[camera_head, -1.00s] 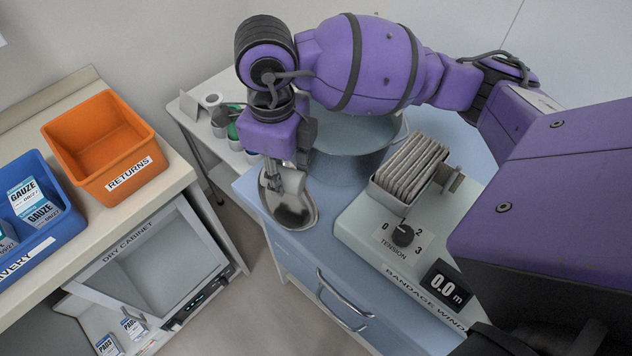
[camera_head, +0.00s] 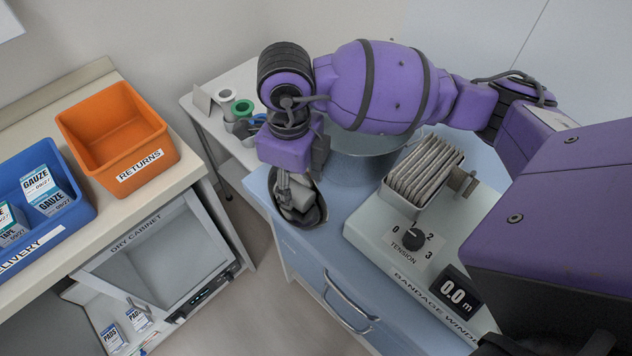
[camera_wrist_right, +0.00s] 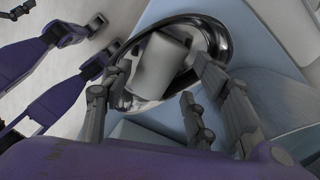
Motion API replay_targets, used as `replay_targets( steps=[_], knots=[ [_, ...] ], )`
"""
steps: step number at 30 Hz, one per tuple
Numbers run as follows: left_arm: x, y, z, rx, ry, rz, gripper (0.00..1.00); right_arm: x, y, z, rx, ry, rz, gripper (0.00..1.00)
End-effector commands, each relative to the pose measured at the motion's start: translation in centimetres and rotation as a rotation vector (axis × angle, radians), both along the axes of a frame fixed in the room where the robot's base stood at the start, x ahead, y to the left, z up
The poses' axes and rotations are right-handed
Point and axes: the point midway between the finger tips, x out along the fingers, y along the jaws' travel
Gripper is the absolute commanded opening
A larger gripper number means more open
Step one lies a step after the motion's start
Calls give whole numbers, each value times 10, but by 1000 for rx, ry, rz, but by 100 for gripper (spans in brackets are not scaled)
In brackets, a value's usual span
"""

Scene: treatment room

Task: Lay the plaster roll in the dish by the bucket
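The plaster roll (camera_wrist_right: 160,66), a pale grey cylinder, lies tilted inside the shiny metal kidney-shaped dish (camera_wrist_right: 213,35). In the head view the roll (camera_head: 298,192) sits in the dish (camera_head: 317,214) at the left edge of the blue-topped cart. My right gripper (camera_head: 285,190) points down over the dish. In the wrist view its fingers (camera_wrist_right: 160,85) are spread around the roll; the near finger stands apart from it, and contact at the other tips is hard to judge. The grey bucket (camera_head: 362,165) stands just behind the dish, partly hidden by my right arm.
A bandage winder (camera_head: 385,235) stands on the cart right of the dish. An orange returns bin (camera_head: 150,172) and a blue delivery bin (camera_head: 75,215) stand on the left counter. Green and white rolls (camera_head: 242,108) are on a table behind. Floor shows between counter and cart.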

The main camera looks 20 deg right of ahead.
Motion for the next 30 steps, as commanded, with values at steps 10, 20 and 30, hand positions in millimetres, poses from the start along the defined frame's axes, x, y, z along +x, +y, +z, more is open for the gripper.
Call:
replay_targets(
  steps=[10, 20, 30],
  knots=[
    [5, 0, 6, 0, -11, 0, 94, 1, 1, 10, 1, -6, 1, 54],
    [31, -14, 47, -25, -61, -13, 94, 3, 0, 86, 0, -22, 0, 54],
    [23, -17, 52, -29, -41, -28, 94, 0, 1, 129, 0, -9, 1, 54]
  ],
)
